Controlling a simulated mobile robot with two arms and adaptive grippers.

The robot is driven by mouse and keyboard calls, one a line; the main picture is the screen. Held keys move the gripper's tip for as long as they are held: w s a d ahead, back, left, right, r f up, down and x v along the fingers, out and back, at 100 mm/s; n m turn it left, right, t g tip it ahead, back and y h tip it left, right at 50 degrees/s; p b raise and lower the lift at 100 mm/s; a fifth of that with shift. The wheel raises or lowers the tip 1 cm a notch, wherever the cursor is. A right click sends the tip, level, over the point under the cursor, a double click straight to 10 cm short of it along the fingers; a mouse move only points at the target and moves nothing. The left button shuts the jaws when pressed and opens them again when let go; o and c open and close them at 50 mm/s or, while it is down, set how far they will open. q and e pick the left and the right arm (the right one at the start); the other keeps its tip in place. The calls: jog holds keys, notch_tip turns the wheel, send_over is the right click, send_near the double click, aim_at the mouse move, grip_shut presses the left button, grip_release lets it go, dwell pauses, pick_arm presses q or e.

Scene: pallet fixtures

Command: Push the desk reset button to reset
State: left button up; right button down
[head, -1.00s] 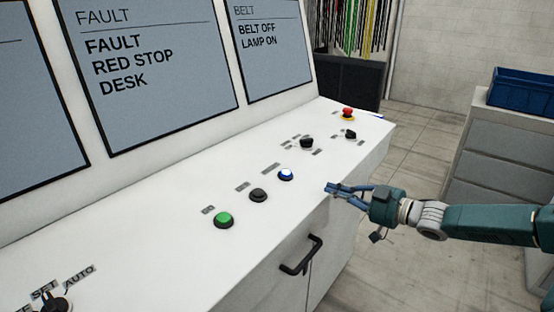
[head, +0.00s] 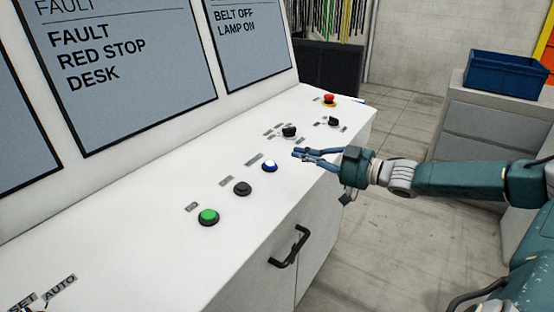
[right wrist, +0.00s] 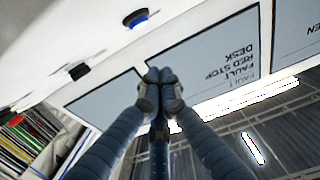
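The sloping white desk (head: 150,235) carries a row of buttons: a green one (head: 208,217), a black one (head: 242,188) and a lit blue-and-white one (head: 269,166). Their labels are too small to read, so I cannot confirm which is reset. The blue button also shows at the top of the right wrist view (right wrist: 136,18). My right gripper (head: 299,154) is just right of the blue button in the head view, apart from it. Its blue fingers come together at the tips (right wrist: 158,76) with nothing between them. My left gripper is not in view.
Two black knobs (head: 289,132) (head: 334,121) and a red stop button (head: 328,99) sit farther along the desk. Screens (head: 125,110) stand behind, reading "FAULT RED STOP DESK" and "BELT OFF LAMP ON". A black handle (head: 290,247) projects from the front. A blue crate (head: 510,74) stands right.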

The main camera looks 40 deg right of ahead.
jog(key=p, duration=0.4)
send_over(270, 165)
jog(key=v, duration=0.3)
jog(key=shift+w+d+f, duration=0.1)
jog(key=shift+w+f, duration=0.05)
notch_tip(270, 165, down, 3)
jog(key=shift+w+f+p, duration=0.1)
jog(key=shift+w+p, duration=0.05)
jog(key=shift+p, duration=0.2)
jog(key=shift+f, duration=0.7)
